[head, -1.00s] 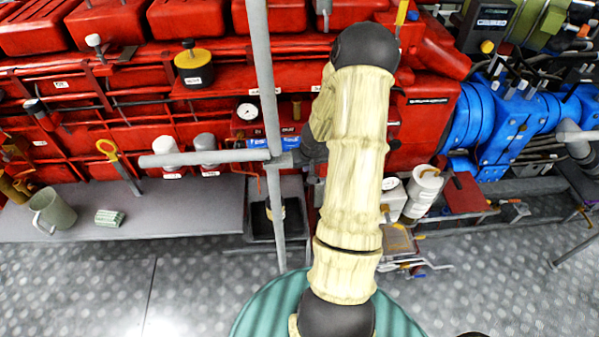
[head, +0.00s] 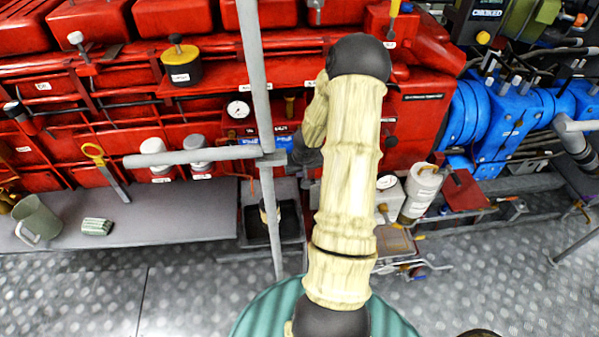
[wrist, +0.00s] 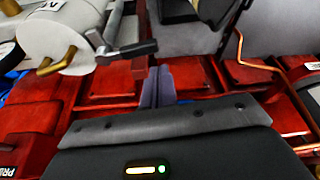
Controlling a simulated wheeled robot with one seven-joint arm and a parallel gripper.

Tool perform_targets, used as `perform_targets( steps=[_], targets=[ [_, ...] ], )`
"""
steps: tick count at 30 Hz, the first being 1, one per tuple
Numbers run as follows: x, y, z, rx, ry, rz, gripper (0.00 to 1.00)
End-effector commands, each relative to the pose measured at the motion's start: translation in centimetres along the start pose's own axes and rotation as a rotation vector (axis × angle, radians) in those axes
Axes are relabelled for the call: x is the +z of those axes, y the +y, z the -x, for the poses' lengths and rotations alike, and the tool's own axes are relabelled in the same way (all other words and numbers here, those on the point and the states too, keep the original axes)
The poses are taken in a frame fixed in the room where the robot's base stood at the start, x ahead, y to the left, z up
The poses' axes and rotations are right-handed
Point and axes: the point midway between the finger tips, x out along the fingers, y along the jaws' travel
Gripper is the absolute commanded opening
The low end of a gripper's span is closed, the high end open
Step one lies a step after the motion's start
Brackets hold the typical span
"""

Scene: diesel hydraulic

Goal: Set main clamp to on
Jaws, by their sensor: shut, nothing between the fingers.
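No label reading "main clamp" is legible, so I cannot tell for certain which part it is. In the wrist view, a pale round fitting (wrist: 65,38) with brass pegs carries a lever with a black handle (wrist: 125,52) pointing right. My gripper (wrist: 158,72) is shut and empty, its fingers just below and right of that handle's end. I cannot tell whether they touch it. In the head view, my arm hides the gripper and the part of the red engine (head: 415,120) behind it.
A grey upright post (head: 262,100) with a horizontal rail (head: 195,156) stands left of my arm. A grey shelf (head: 180,215) holds a mug (head: 38,222). A white canister (head: 421,190) stands right of the arm. A copper-coloured pipe (wrist: 245,60) bends at the wrist view's right.

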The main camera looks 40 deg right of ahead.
Motion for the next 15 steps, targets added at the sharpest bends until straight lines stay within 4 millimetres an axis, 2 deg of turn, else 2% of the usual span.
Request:
perform_targets(
  steps=[1,6,15],
  targets=[
    [0.3,0.1,-1.1,0.0,0.001,-0.002,0.0],
    [0.6,0.4,-2.9,0.001,0.001,-0.005,0.0],
    [0.8,0.7,-4.6,0.003,0.0,-0.006,0.0]
  ],
)
